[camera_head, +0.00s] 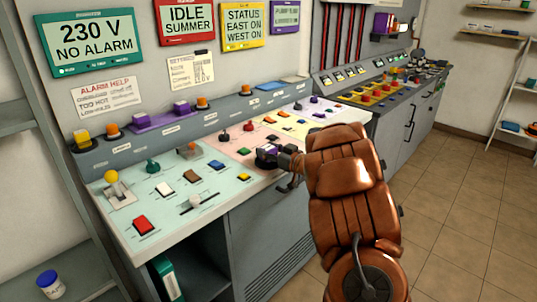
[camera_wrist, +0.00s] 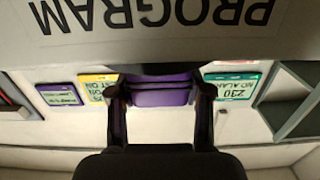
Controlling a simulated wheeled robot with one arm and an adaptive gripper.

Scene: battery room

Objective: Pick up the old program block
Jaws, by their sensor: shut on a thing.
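My gripper (camera_head: 272,157) is at the front of the sloped console, low over its pink section, at the end of my brown arm. It is shut on a purple block, taken to be the old program block, which shows between the two dark fingers in the wrist view (camera_wrist: 160,96). In the head view the gripper hides most of the block. I cannot tell whether the block touches the console. A grey surface with large upside-down PROGRAM lettering (camera_wrist: 160,30) fills the top of the wrist view.
The console (camera_head: 112,190) carries levers, knobs and coloured buttons around the gripper. A purple piece (camera_head: 140,122) sits on its back ledge, beside orange and yellow ones. Screens hang on the wall, including a 230 V sign (camera_head: 85,45). The tiled floor (camera_head: 450,200) at right is clear.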

